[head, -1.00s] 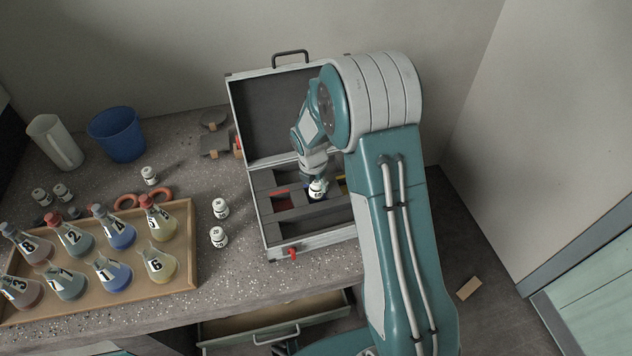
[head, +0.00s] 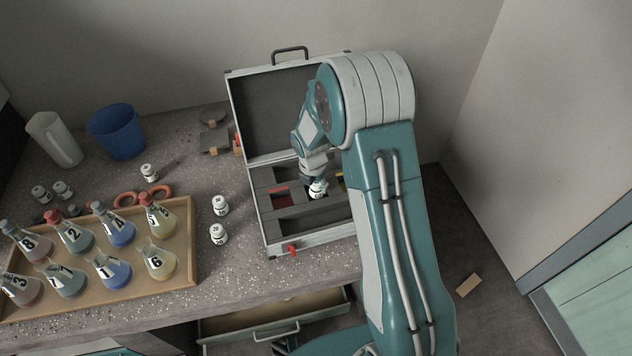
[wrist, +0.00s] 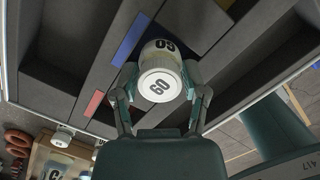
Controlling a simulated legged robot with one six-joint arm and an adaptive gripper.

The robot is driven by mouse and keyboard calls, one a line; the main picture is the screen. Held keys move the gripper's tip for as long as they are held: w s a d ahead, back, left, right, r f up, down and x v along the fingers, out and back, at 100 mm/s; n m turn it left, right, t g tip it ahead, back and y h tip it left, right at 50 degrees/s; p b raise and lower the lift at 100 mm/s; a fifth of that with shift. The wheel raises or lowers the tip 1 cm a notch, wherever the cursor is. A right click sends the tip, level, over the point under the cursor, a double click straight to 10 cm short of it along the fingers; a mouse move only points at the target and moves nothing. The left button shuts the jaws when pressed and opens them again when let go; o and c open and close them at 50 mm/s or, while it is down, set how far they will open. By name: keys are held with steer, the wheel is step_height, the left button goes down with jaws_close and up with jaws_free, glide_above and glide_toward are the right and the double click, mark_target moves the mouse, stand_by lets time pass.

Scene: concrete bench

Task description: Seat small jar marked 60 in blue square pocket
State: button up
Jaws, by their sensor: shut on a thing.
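In the head view the jar (head: 318,188) is over the foam of the open case (head: 275,225). The blue pocket (wrist: 130,40) shows as a blue strip just left of the jar in the wrist view; the jar and gripper hide part of that area. I cannot tell whether the jar touches the foam.
A red pocket (head: 281,198) and a yellow patch (head: 341,182) are in the foam. Two white jars (head: 219,205) stand left of the case. A wooden tray (head: 190,262) of numbered flasks is further left. An open drawer (head: 275,323) is below the bench edge.

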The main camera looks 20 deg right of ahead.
mark_target(316, 183)
steer(key=shift+f, duration=0.5)
stand_by(0.4)
steer(key=o, duration=1.2)
steer(key=shift+o, duration=0.4)
steer(key=shift+r, duration=4.5)
steer(key=shift+s, duration=0.15)
